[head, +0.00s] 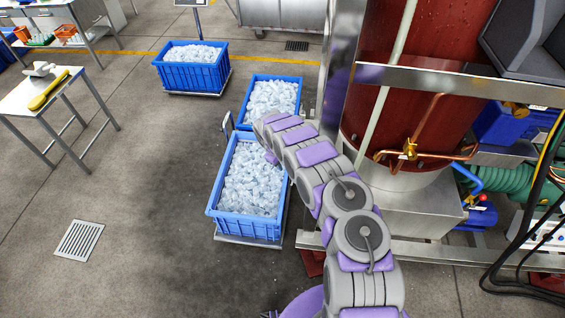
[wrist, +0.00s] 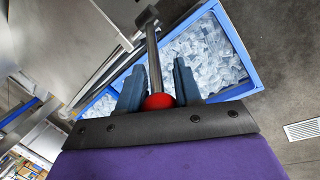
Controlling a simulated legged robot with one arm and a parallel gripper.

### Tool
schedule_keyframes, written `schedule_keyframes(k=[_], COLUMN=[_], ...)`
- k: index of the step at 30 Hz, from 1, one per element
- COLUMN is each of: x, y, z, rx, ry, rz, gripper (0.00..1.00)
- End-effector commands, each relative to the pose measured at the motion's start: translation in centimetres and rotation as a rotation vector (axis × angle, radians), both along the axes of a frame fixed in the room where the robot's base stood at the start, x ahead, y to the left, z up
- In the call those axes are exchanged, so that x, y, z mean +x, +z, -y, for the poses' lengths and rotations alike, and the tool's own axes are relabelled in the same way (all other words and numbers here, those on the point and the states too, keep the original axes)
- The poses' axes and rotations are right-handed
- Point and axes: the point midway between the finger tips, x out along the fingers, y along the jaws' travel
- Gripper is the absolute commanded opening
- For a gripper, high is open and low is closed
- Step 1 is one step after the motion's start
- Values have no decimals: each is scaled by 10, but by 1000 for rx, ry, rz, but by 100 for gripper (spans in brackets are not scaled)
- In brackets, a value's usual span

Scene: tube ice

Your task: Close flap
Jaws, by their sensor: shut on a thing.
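In the wrist view, my gripper (wrist: 158,84) has its two dark fingers on either side of a red ball knob (wrist: 158,101) and is shut on it. The knob sits at the end of a grey metal lever (wrist: 153,55) that runs up the picture to a dark pivot end. Bare metal sheets (wrist: 85,35) lie left of the lever; I cannot tell which part is the flap. In the head view my arm reaches toward the machine's left side, above the ice crates, and hides the knob and lever.
A blue crate of ice (head: 250,180) stands below my arm, also seen in the wrist view (wrist: 235,45). Another crate (head: 272,95) stands behind it, and a third (head: 190,70) farther left. The red-brown cylinder machine (head: 380,120) stands right. Floor at left is clear around a drain grate (head: 80,241).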

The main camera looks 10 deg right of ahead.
Motion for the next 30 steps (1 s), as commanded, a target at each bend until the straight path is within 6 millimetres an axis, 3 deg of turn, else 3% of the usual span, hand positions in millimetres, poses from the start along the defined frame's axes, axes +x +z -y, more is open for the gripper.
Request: schedule_keyframes(k=[12, 13, 18, 30], x=[-6, -6, -4, -3], y=[-6, -6, -4, 6], z=[-3, -3, -2, -2], rx=[2, 2, 1, 0], ry=[0, 0, 0, -1], rz=[-15, -15, -11, -3], gripper=[0, 36, 53, 56])
